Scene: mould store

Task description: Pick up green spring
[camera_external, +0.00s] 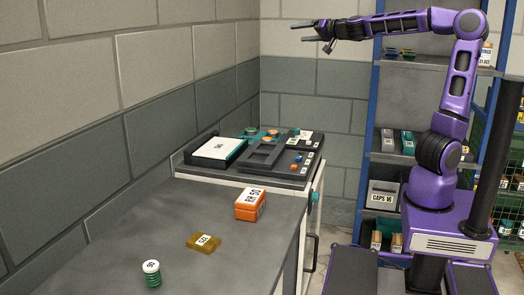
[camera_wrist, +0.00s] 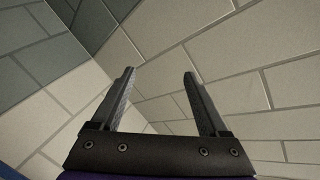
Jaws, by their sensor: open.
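The green spring (camera_external: 152,276) stands upright near the front of the grey counter in the external view. It has green coils and a white round top with a dark label. My gripper (camera_external: 303,31) is raised high above the far end of the counter, well away from the spring. Its two fingers are apart and empty. In the wrist view my gripper (camera_wrist: 160,75) shows both fingers spread with only block wall behind them. The spring is not in the wrist view.
A tan labelled block (camera_external: 203,243) and an orange box (camera_external: 250,204) lie on the counter (camera_external: 120,215) behind the spring. A white-topped box (camera_external: 215,151) and a dark machine panel (camera_external: 285,155) are at the far end. A blue-framed shelf (camera_external: 374,130) stands behind my arm.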

